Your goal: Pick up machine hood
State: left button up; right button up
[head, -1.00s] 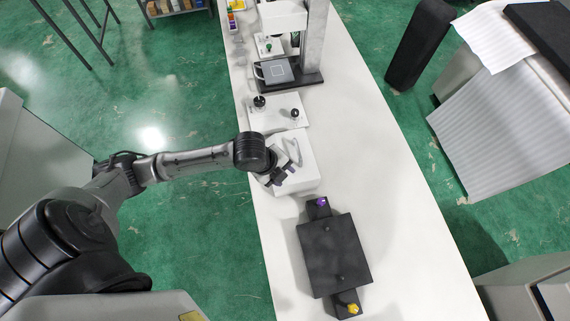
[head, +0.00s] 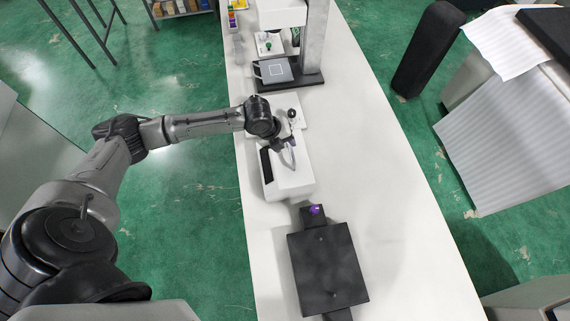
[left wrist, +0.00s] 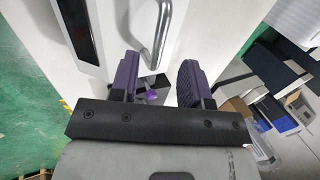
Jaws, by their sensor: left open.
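The machine hood looks to be the white box (head: 291,183) with a grey bar handle on top, standing on the long white table. A dark panel shows on its left side. In the left wrist view the white hood (left wrist: 112,22) fills the upper middle, and its metal handle (left wrist: 160,32) comes down toward the gap between my fingers. My left gripper (head: 285,144) is at the hood's far end, close to the handle; its two fingers (left wrist: 160,80) are apart with nothing gripped. Whether they touch the handle I cannot tell. My right gripper is not in view.
A black block (head: 328,268) with a purple knob (head: 314,210) lies on the table (head: 395,230) nearer than the hood. Beyond the hood stand a plate with black knobs (head: 292,113) and a press-like stand (head: 314,45). The table's right side is clear.

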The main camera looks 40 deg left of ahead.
aim_at(291, 150)
pick_arm(q)
jog(key=shift+x, duration=3.05)
jog(key=shift+s, duration=0.15)
jog(key=shift+c, duration=0.4)
grip_shut()
jog(key=shift+r, duration=0.1)
